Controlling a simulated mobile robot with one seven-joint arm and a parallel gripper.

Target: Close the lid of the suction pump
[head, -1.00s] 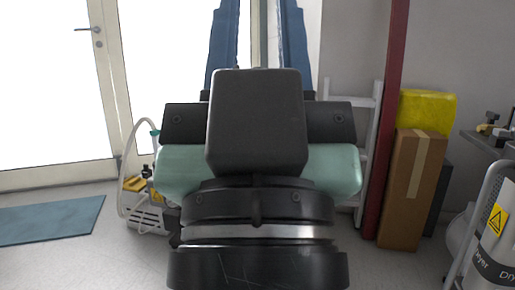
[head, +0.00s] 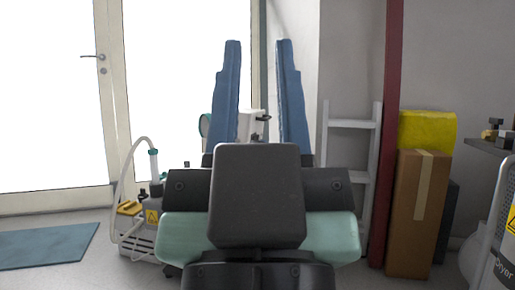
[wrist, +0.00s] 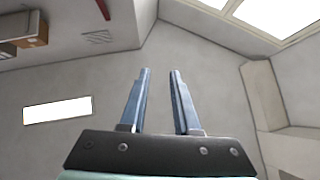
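My gripper (head: 258,43) is raised in the middle of the head view, its two blue fingers apart and nothing between them. The wrist view also shows the open fingers (wrist: 160,72), with only walls and room fittings beyond. A low white machine with a curved hose and a yellow warning label (head: 151,217) stands on the floor to the left of my arm, partly hidden. A white unit with a green round part (head: 205,125) shows behind the fingers, mostly covered. I cannot tell which of them is the suction pump, and no lid shows clearly.
A cardboard box (head: 416,215) with a yellow item (head: 427,128) on top stands at right, beside a red post (head: 381,130) and a white ladder-like rack (head: 349,124). A blue mat (head: 45,247) lies at left before the glazed door. Floor between mat and machine is clear.

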